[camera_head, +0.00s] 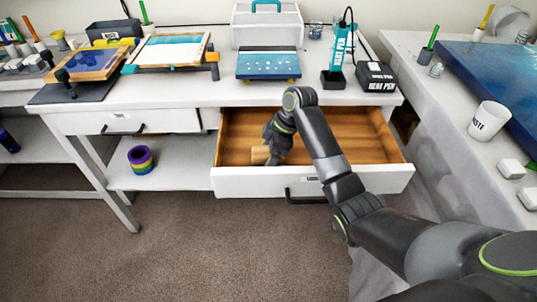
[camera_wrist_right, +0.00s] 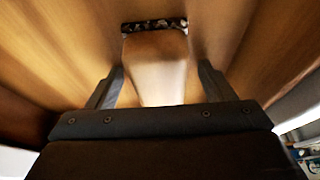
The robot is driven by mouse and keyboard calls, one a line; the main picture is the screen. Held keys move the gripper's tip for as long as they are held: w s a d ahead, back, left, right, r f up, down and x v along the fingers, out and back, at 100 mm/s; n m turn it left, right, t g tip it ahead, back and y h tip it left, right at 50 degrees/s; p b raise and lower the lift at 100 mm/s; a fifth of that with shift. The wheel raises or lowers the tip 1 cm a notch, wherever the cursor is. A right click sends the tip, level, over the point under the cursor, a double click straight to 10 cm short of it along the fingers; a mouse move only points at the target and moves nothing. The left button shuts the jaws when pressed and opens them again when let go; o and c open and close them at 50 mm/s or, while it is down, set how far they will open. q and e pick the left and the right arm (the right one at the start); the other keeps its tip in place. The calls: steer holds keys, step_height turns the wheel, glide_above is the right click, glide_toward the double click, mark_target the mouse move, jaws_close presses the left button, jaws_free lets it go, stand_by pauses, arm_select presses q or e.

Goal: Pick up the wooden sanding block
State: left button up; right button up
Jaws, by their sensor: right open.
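The wooden sanding block (camera_head: 260,155) lies in the open wooden drawer (camera_head: 350,140), toward its front left. In the right wrist view the pale wood block (camera_wrist_right: 157,62) has a dark speckled strip along its far edge. My right gripper (camera_head: 270,150) reaches down into the drawer at the block. In the right wrist view its two fingers (camera_wrist_right: 160,85) are apart, one on each side of the block's near part. I cannot tell whether they touch it. The gripper and arm hide part of the block in the head view. My left gripper is not in view.
The drawer's white front (camera_head: 250,183) and side walls surround the gripper. The white tabletop (camera_head: 200,92) above holds a blue panel (camera_head: 268,66), a heat pen (camera_head: 339,48) and its dark box (camera_head: 376,77). A side table (camera_head: 440,120) with a white cup (camera_head: 488,121) stands at right.

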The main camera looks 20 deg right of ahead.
steer(key=c, duration=1.1)
steer(key=shift+o, duration=0.2)
steer(key=shift+b, duration=0.35)
step_height(320, 180, up, 7)
steer(key=shift+w+r, duration=0.1)
steer(key=shift+r, duration=0.05)
step_height(320, 180, up, 2)
steer(key=shift+r+p, duration=0.25)
steer(key=shift+p, duration=0.7)
steer(key=shift+r+p, duration=0.3)
steer(key=shift+r, duration=0.1)
